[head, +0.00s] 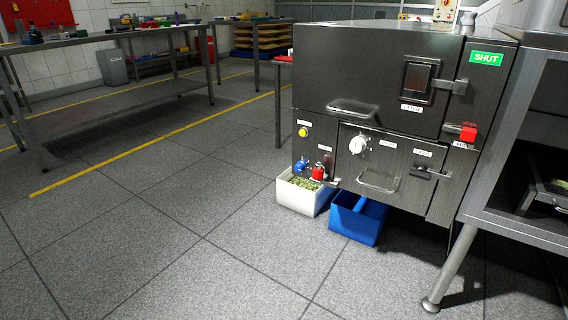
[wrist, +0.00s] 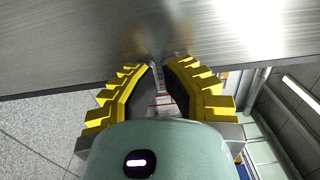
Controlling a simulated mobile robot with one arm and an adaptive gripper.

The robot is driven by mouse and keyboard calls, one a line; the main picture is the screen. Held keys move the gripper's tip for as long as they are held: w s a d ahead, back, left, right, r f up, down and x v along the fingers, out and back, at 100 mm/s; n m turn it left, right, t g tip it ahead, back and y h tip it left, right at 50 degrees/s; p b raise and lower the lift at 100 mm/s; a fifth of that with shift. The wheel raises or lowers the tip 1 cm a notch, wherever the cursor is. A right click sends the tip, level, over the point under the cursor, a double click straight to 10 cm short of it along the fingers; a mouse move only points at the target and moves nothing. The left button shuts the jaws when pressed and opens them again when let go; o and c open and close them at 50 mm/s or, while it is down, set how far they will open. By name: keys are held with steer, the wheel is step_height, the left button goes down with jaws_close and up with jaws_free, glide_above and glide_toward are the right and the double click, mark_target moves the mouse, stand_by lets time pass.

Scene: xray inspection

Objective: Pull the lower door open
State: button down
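The lower door (head: 400,160) is a dark metal panel on the front of the grey inspection machine, and it looks closed. It carries a bar handle (head: 378,187) near its lower edge, a white round knob (head: 358,145) at upper left and a small dark latch (head: 432,173) at right. Nothing is on the bar handle. My gripper (wrist: 161,66) shows only in the wrist view, with yellow ridged fingers running close together at the tips. A narrow gap shows between them, but how far they are open is unclear. A brushed metal surface (wrist: 70,55) lies beyond the tips.
The closed upper door (head: 365,65) has a small window and a green SHUT sign (head: 486,58) beside it. A white bin (head: 303,195) and a blue bin (head: 357,217) stand below the machine. A metal stand (head: 520,228) is at right.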

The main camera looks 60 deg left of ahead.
steer(key=b, duration=0.2)
steer(key=d+t+b, duration=0.1)
steer(key=b, duration=0.1)
steer(key=shift+w+d+n+y, duration=0.2)
steer(key=shift+d+n+y, duration=0.1)
steer(key=shift+n, duration=0.1)
steer(key=shift+d+r, duration=0.1)
steer(key=shift+r, duration=0.05)
